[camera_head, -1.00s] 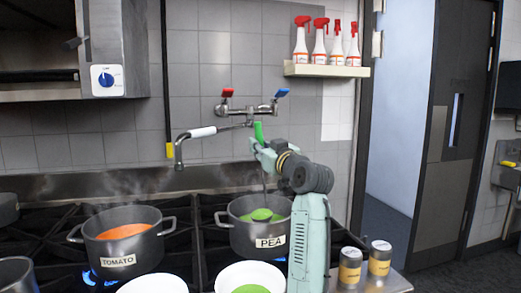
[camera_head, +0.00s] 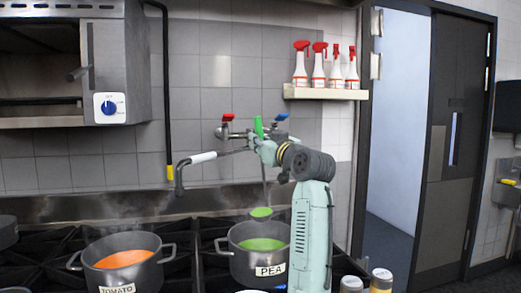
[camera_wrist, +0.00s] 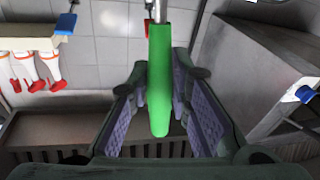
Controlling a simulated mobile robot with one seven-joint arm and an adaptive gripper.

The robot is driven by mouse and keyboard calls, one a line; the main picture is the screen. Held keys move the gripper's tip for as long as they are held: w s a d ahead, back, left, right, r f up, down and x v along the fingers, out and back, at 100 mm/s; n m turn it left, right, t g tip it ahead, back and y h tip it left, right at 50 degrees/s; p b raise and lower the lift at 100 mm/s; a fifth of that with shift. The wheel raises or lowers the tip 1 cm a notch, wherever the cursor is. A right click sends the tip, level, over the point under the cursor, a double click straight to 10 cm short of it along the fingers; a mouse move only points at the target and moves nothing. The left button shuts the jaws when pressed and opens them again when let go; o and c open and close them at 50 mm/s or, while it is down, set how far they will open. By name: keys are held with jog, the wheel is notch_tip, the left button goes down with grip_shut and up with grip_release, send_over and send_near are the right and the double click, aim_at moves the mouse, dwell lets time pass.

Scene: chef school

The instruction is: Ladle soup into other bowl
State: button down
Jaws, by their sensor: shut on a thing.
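My gripper (camera_head: 262,147) is shut on the green handle (camera_head: 259,127) of a ladle, above the pea pot (camera_head: 248,268). The ladle's bowl (camera_head: 261,212) holds green soup and hangs above the pot's far rim, clear of the soup. The pot, labelled PEA, holds green soup (camera_head: 263,244). The tomato pot (camera_head: 119,279), labelled TOMATO, holds orange soup (camera_head: 123,259) on the left. In the wrist view, the green handle (camera_wrist: 160,85) stands between my fingers. Only a sliver of a white bowl (camera_head: 252,291) shows at the bottom edge; its contents are out of view.
The pots stand on a black stove (camera_head: 195,262). A wall tap (camera_head: 198,158) reaches out left of my gripper. Two cans (camera_head: 381,281) stand at the lower right. Spray bottles stand on a shelf (camera_head: 325,93) at the upper right. An oven (camera_head: 125,70) hangs at the upper left.

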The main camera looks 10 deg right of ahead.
jog(key=shift+s+a+b, duration=0.25)
jog(key=shift+a+b, duration=0.1)
jog(key=shift+b, duration=0.05)
jog(key=s+a+b, duration=0.4)
jog(key=s+a, duration=0.7)
jog(key=a, duration=0.3)
jog(key=s+a+b, duration=0.5)
jog(key=s+a, duration=0.7)
jog(key=a, duration=0.2)
dwell(0.5)
jog(key=shift+w+r, duration=0.1)
jog(key=shift+r, duration=0.05)
